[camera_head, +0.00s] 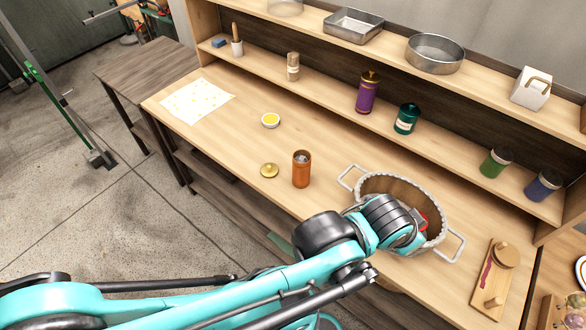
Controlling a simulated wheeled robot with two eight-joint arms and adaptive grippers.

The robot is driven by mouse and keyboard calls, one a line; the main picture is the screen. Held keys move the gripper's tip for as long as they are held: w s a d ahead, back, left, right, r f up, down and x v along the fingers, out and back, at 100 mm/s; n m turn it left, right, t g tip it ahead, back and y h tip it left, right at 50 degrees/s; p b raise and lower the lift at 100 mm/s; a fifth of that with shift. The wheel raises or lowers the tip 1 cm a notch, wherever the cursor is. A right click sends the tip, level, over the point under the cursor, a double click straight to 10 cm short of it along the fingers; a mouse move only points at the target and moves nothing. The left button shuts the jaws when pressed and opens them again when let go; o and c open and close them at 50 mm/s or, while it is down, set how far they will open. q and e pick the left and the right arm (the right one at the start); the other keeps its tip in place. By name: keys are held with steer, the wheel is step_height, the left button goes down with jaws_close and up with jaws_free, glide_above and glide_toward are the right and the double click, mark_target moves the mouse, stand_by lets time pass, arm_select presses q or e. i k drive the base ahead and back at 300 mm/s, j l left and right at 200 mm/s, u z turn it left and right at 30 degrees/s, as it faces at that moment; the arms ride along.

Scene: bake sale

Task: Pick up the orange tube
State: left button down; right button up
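The orange tube (302,172) stands upright on the wooden table, left of the basket. Its top is open and something greyish shows inside. A round gold lid (269,170) with a knob lies on the table just left of it. My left arm comes in from the left, passes in front of the tube's near side without touching it, and ends over the woven basket (375,181). The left gripper's fingers are hidden behind the wrist and in the basket, so I cannot see whether they are open. My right gripper is not in view.
A red item (423,219) shows inside the basket beside my wrist. A purple canister (367,93) and a green jar (406,119) stand behind. The table around the tube is mostly clear.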

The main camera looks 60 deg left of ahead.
mark_target(302, 171)
steer(key=j+u, duration=0.1)
steer(key=u, duration=2.05)
steer(key=i+j, duration=0.2)
steer(key=j, duration=0.15)
steer(key=i+j, duration=0.2)
steer(key=j, duration=0.15)
steer(key=i+j+z, duration=0.1)
steer(key=i+j, duration=0.25)
steer(key=j, duration=0.3)
steer(key=j+z, duration=0.1)
steer(key=z, duration=1.6)
